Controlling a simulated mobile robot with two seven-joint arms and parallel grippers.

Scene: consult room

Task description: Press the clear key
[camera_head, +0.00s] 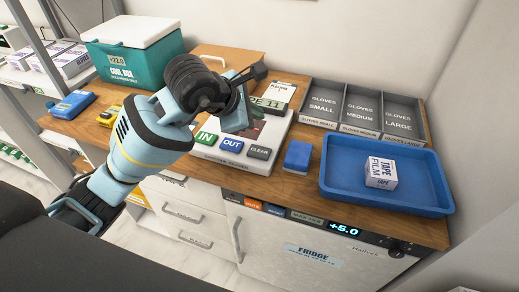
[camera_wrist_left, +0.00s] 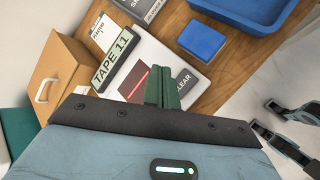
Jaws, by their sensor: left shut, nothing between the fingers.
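The clear key (camera_head: 259,152) is a dark grey key with pale lettering at the front right of a white counter device (camera_head: 226,158). The green IN key (camera_head: 206,137) and blue OUT key (camera_head: 231,145) are to its left. The device's display reads TAPE 11 (camera_wrist_left: 117,61). My left gripper (camera_head: 262,73) is above the device, its fingers together and empty. In the left wrist view, its shut fingers (camera_wrist_left: 163,88) overlap the left part of the clear key (camera_wrist_left: 184,80); contact cannot be told. My right gripper (camera_wrist_left: 262,115) shows at the right edge there, fingers apart.
A blue block (camera_head: 298,156) lies right of the device. A blue tray (camera_head: 335,190) holding a tape film box (camera_head: 381,173) is farther right. Glove bins (camera_head: 345,108) stand behind. A teal cool box (camera_head: 130,62) is at the left back, with a small fridge (camera_head: 310,252) below the counter.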

